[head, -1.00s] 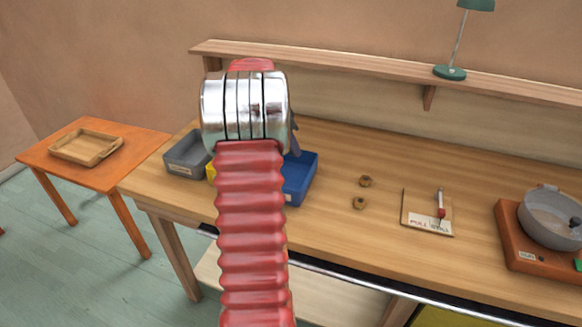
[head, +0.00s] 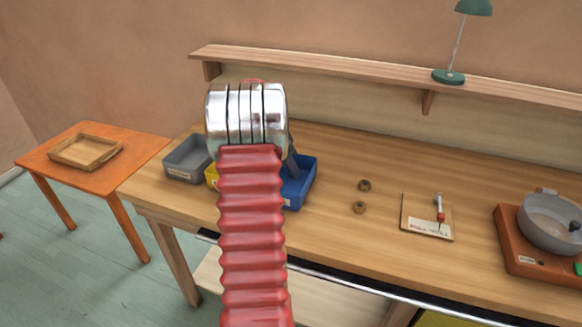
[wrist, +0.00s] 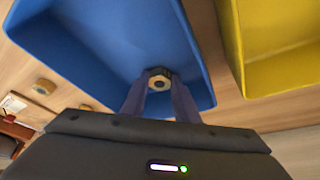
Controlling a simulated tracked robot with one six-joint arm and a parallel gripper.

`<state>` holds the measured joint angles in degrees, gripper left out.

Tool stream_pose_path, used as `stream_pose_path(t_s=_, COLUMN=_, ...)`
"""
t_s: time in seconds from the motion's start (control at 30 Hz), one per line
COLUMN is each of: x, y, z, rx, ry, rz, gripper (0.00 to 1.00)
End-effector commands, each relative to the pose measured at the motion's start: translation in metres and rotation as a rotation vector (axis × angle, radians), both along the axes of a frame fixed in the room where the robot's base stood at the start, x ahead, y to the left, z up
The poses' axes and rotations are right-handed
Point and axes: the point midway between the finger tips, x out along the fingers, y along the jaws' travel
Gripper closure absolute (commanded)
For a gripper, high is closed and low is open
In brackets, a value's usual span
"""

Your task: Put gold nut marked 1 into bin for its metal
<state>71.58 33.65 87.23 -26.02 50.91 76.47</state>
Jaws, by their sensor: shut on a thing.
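My gripper (wrist: 159,86) is shut on a gold-brown nut (wrist: 159,79) with a dark rim and a pale centre. No number can be read on it. In the wrist view the nut shows against the inside of the blue bin (wrist: 100,45), near its lower edge. I cannot tell how high above the bin floor it is. In the head view the blue bin (head: 301,186) is partly behind my red arm, and the held nut is hidden. A yellow bin (wrist: 280,50) is beside the blue one, and a grey bin (head: 186,160) stands at the left.
Two brown nuts (head: 364,185) (head: 359,208) lie on the workbench (head: 330,235). A board with a red-handled tool (head: 440,212) and a pot (head: 548,220) on an orange base are right. A wooden tray (head: 86,150) sits on the orange side table. A lamp (head: 448,76) stands on the shelf.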

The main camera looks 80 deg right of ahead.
Motion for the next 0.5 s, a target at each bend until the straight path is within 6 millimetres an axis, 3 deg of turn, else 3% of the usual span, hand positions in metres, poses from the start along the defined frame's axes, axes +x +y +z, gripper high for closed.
stream_pose_path(t_s=0.3, x=-0.0003, y=-0.0004, z=-0.0014, rx=-0.001, ry=0.001, rz=0.000, gripper=0.98)
stream_pose_path(t_s=0.33, x=-0.0004, y=-0.0002, z=-0.0016, rx=0.000, ry=0.000, rz=0.000, gripper=0.71)
stream_pose_path(t_s=0.5, x=-0.0005, y=-0.0004, z=-0.0014, rx=0.000, ry=0.000, rz=-0.001, gripper=0.59)
